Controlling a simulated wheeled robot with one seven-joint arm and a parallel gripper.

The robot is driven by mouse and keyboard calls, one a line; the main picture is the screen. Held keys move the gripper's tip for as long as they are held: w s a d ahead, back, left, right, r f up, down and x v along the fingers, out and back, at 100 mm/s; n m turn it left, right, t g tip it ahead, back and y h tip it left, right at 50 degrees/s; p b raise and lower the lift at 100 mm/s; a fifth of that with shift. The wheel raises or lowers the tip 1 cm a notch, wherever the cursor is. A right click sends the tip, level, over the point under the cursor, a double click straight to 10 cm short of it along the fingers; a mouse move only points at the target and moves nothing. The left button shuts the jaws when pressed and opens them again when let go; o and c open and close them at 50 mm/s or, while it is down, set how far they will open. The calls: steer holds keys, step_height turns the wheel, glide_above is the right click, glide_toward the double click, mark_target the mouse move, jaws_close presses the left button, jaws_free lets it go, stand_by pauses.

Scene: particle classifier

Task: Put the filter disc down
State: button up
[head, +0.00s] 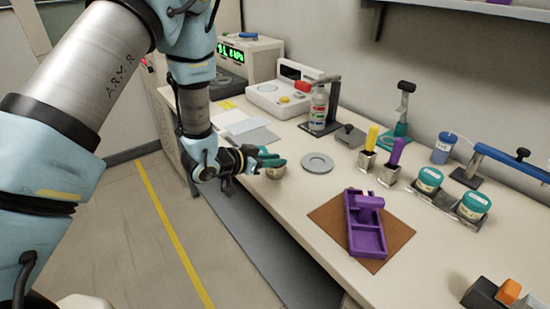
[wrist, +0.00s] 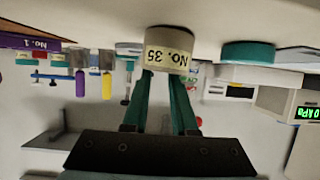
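I cannot make out a filter disc for sure in either view. My gripper (head: 262,162) is low over the table's near edge, pointing right. In the wrist view, which is upside down, its two green fingers (wrist: 161,80) reach the mouth end of a beige jar labelled No. 35 (wrist: 170,50). A gap shows between the fingers; what lies at their tips is hidden. The jar stands on the table and also shows in the head view (head: 275,173). A teal round lid (wrist: 247,52) lies near it on the table.
A flat grey round plate (head: 317,163) lies right of the gripper, with clear table around it. A purple tray (head: 367,238) sits on a brown mat (head: 328,219). Teal-lidded jars (head: 429,179), yellow and purple handled tools (head: 372,137) and instruments (head: 285,97) stand further back.

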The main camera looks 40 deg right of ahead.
steer(key=b+v, duration=0.2)
steer(key=v, duration=1)
steer(key=shift+r+b, duration=0.35)
steer(key=w+a+r+n+t+y, duration=0.1)
steer(key=w+a+n+t+y, duration=0.25)
steer(key=w+a, duration=0.55)
steer(key=w+a+n+t+y, duration=0.3)
steer(key=w+a+n+y, duration=0.25)
steer(key=a, duration=0.55)
steer(key=s+a+r+n+g+y, duration=0.1)
steer(key=s+a+n, duration=0.3)
steer(key=a, duration=0.4)
steer(key=s+a+r+n+g+y, duration=0.2)
steer(key=s+a, duration=0.4)
steer(key=a, duration=0.3)
steer(key=shift+a+r+n+g+y, duration=0.25)
steer(key=shift+n+g+y, duration=0.35)
steer(key=shift+n+g, duration=0.35)
